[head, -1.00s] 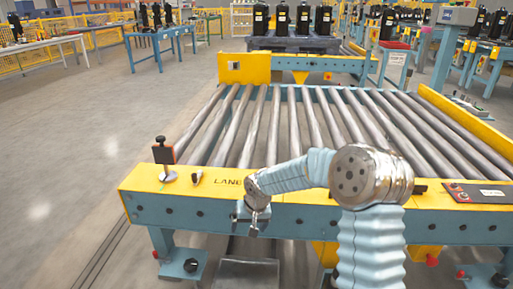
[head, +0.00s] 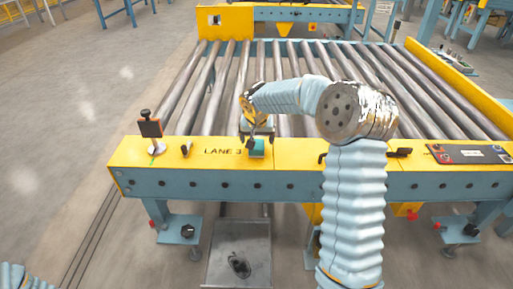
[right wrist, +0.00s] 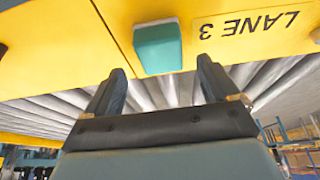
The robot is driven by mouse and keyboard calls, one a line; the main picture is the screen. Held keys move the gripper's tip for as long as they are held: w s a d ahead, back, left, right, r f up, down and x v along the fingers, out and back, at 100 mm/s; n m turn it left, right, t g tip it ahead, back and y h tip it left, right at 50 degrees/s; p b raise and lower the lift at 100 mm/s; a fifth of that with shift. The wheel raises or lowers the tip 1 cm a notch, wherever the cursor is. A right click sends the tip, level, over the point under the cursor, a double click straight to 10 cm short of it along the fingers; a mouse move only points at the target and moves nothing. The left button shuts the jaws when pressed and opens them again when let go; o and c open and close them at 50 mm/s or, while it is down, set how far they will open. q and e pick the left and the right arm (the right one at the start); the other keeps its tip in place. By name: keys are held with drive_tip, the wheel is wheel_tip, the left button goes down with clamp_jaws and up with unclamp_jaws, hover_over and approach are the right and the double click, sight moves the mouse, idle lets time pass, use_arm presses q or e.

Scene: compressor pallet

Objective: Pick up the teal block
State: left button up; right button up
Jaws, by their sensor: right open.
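The teal block (head: 257,149) sits on the yellow top of the conveyor's front beam, just right of the LANE 3 lettering. My right gripper (head: 257,137) is over the beam beside the block, partly covering it in the head view. In the right wrist view the block (right wrist: 158,48) lies just beyond the fingertips, roughly centred between them. The right gripper (right wrist: 160,68) is open, with nothing between its fingers. Whether a finger touches the block cannot be told. My left gripper is out of view; only a bit of my left arm shows at the lower left.
Steel rollers (head: 205,98) run behind the yellow front beam (head: 300,150). A small stand with a dark orange-edged head (head: 151,128) and a small dark item (head: 186,149) stand left of LANE 3. A control panel (head: 468,154) is at the right. A grey tray (head: 237,265) lies below.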

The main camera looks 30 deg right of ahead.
sight(257, 144)
drive_tip(key=x, duration=0.4)
drive_tip(key=shift+a+f, duration=0.1)
drive_tip(key=shift+f, duration=0.15)
drive_tip(key=c, duration=1.1)
